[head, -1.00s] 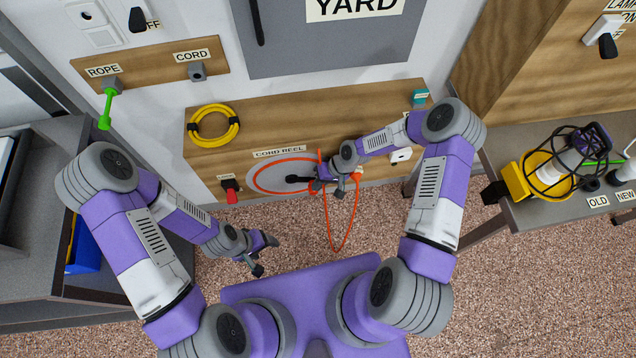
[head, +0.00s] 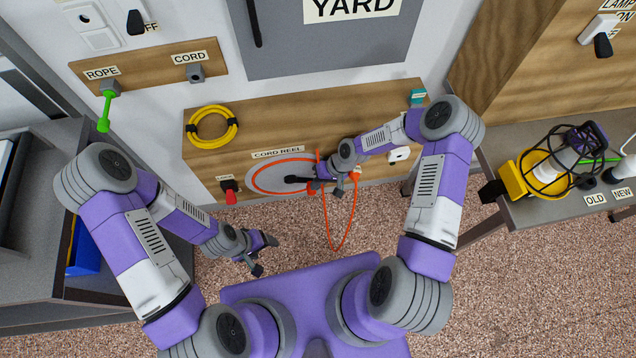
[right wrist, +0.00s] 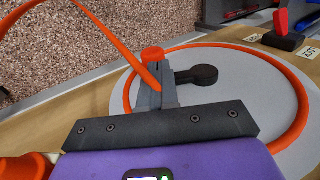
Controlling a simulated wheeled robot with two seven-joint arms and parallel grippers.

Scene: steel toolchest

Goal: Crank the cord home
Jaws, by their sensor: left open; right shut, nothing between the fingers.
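The cord reel (head: 270,186) is a pale disc with an orange cord ring on the front of the wooden bench. Its black crank (head: 297,179) shows in the head view, and its dark hub end (right wrist: 203,74) shows in the right wrist view. My right gripper (right wrist: 155,90) is shut and empty at the crank's outer end, by an orange knob (right wrist: 153,54). I cannot tell whether they touch. The loose orange cord (head: 335,247) hangs in a loop below my right gripper (head: 328,184). My left gripper (head: 264,254) is open and empty, low and away from the reel.
A red-handled switch (head: 230,190) sits left of the reel, and a white socket (head: 400,154) sits right. A yellow coil (head: 211,124) lies on the bench top. A caged lamp (head: 555,165) stands on the right bench. The floor in front is clear.

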